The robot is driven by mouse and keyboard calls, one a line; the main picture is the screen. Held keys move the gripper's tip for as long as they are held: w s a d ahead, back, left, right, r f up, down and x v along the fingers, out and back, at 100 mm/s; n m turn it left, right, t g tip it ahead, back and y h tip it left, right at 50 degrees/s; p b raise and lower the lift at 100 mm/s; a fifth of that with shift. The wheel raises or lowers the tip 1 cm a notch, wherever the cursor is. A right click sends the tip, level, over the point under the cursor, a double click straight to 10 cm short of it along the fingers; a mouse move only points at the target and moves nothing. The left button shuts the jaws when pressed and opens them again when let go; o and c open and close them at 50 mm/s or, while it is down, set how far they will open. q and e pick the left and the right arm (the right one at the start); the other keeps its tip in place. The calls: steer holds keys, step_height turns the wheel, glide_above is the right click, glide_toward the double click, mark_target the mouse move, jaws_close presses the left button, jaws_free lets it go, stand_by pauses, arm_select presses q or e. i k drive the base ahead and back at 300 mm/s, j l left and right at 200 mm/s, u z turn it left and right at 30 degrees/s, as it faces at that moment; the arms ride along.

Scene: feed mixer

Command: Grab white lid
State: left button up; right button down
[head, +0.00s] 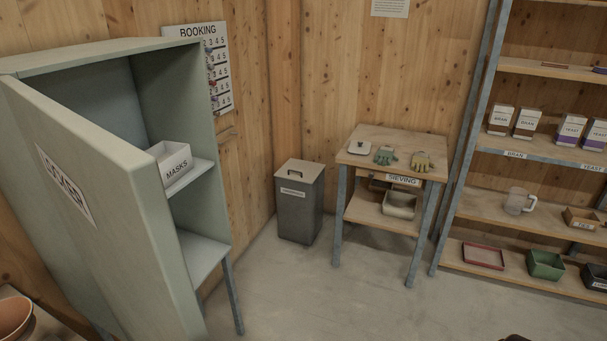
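A small white lid (358,148) with a dark knob lies flat at the left of the top of the wooden sieving table (385,139). A green pair of gloves (385,155) and a yellowish pair of gloves (422,161) lie to its right on the same top. Nothing covers the lid. Neither of my grippers shows in the head view.
A grey bin (298,210) with a pale handled lid stands left of the table. An open locker (208,190) with a masks box (172,165) fills the left. Shelves (520,205) with bags, a jug (518,202) and trays stand right. The floor (330,295) ahead is clear.

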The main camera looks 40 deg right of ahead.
mark_target(355, 147)
steer(key=z, duration=1.6)
